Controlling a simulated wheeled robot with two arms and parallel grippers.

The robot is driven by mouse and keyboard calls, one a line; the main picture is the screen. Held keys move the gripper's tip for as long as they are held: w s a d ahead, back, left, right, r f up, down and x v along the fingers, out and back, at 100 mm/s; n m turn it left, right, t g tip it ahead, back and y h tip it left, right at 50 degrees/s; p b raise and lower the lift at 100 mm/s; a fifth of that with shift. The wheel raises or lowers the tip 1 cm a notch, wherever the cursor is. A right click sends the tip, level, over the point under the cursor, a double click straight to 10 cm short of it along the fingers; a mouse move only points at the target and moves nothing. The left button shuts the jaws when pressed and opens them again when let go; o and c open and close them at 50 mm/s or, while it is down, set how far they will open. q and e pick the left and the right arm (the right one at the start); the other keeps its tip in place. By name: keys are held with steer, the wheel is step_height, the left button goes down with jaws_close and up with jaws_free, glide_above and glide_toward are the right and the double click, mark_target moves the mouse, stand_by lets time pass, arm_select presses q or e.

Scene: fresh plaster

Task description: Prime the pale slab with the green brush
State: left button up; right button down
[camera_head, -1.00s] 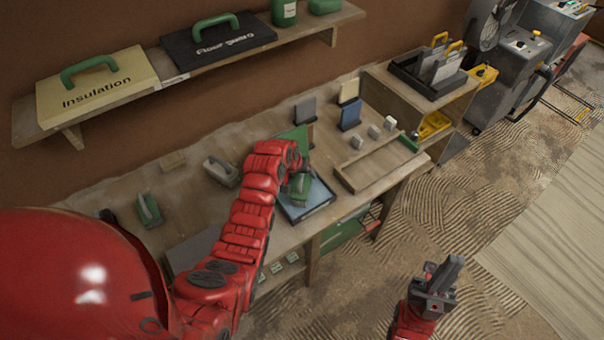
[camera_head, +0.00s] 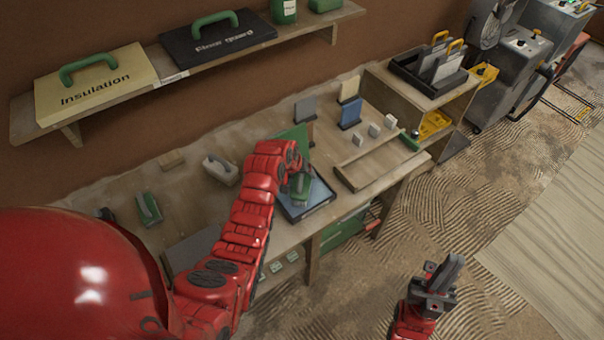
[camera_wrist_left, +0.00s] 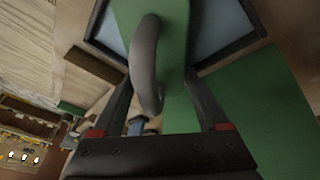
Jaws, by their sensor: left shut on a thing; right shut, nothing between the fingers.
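My left gripper (camera_head: 298,172) is shut on the green brush (camera_head: 302,187) and holds it over the dark-rimmed tray with a blue-grey surface (camera_head: 318,207). In the left wrist view the brush's green body (camera_wrist_left: 160,20) and grey curved handle (camera_wrist_left: 146,60) lie between the fingers, with the tray (camera_wrist_left: 215,30) behind. I cannot tell whether the bristles touch the tray. A flat greyish slab (camera_head: 190,247) lies at the bench's near left, partly hidden by my arm; I cannot tell whether it is the pale slab. My right gripper (camera_head: 446,272) is shut and empty, away from the bench.
A green board (camera_head: 294,138) stands behind the tray. Grey (camera_head: 304,108), cream (camera_head: 350,88) and blue (camera_head: 350,116) upright pieces stand farther back. A wooden frame (camera_head: 383,166) lies right of the tray. A green-based tool (camera_head: 148,208) and grey-handled tool (camera_head: 220,170) lie left. A shelf (camera_head: 190,72) hangs above.

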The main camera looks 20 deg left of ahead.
stand_by(1.3)
arm_select(q)
steer(key=shift+r, duration=1.25)
steer(key=shift+r+p, duration=0.6)
steer(key=shift+r, duration=1.65)
